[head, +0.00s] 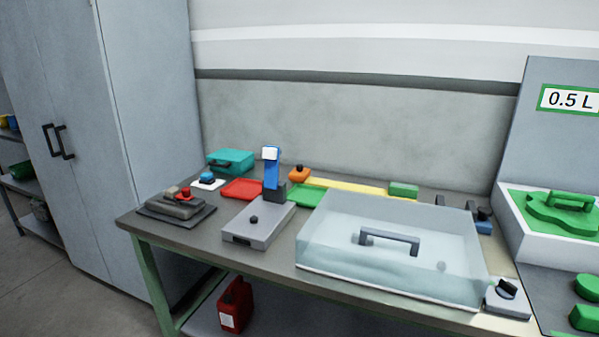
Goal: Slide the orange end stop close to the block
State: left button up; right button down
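The orange end stop (300,174), with a dark knob on top, sits at the left end of a long yellow strip (350,185) near the back of the workbench. A green block (403,190) sits at the right end of the strip. A long stretch of bare yellow strip lies between the end stop and the block. The lower edge of the block is partly hidden by the clear cover in front. Neither of my grippers is in view.
A clear cover with a grey handle (390,237) fills the right front of the bench (190,240). A grey device (260,226) with an upright blue part (271,172) stands left of it. Red (242,190) and green (303,196) trays and a teal case (231,161) lie nearby.

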aim_at(300, 173)
jog(key=i+j, duration=0.15)
jog(key=j, duration=0.2)
jog(key=i+j, duration=0.15)
jog(key=j, duration=0.15)
jog(key=i+j+z, duration=0.2)
jog(key=j, duration=0.15)
jog(key=j+z, duration=0.15)
jog(key=j, duration=0.25)
